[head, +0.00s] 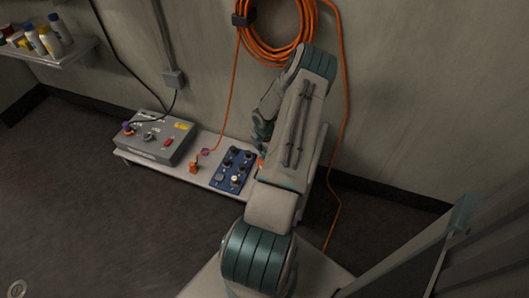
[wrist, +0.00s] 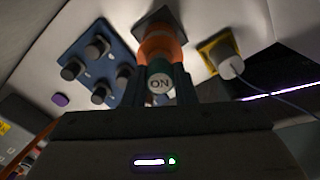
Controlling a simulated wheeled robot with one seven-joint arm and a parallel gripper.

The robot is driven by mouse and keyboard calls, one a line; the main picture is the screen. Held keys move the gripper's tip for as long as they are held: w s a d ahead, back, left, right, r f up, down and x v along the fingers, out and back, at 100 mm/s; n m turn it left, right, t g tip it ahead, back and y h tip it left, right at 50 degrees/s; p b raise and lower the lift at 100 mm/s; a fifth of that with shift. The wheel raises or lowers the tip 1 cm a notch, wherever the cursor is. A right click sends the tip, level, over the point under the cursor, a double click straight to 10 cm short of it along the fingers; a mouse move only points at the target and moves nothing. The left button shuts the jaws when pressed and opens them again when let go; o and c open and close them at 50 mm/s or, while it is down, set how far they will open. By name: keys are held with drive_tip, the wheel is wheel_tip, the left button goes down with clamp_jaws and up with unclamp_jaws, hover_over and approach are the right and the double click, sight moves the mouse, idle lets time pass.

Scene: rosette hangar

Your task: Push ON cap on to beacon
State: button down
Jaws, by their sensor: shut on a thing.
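My gripper (wrist: 160,92) is shut on the ON cap (wrist: 159,84) in the wrist view. The cap is round, dark green at its rim, with a pale face lettered "ON". The orange beacon (wrist: 164,47) stands directly beyond the cap, lined up with it, on a dark square base. The cap overlaps the beacon's near end in the picture; I cannot tell whether they touch or how far the cap sits on it.
A blue panel with several black knobs (wrist: 85,48) lies left of the beacon, and a yellow box (wrist: 212,55) with a pale plug and cord is close on its right. In the head view a grey control box (head: 160,138) stands on the bench's left. Orange hose (head: 262,50) hangs on the wall.

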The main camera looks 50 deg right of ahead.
drive_tip(key=shift+f, duration=0.15)
idle(0.5)
drive_tip(key=shift+f, duration=0.3)
drive_tip(key=shift+f, duration=0.1)
idle(0.5)
drive_tip(key=c, duration=1.1)
unclamp_jaws()
wheel_tip(320, 180, up, 14)
drive_tip(key=p, duration=0.4)
drive_tip(key=shift+p, duration=0.4)
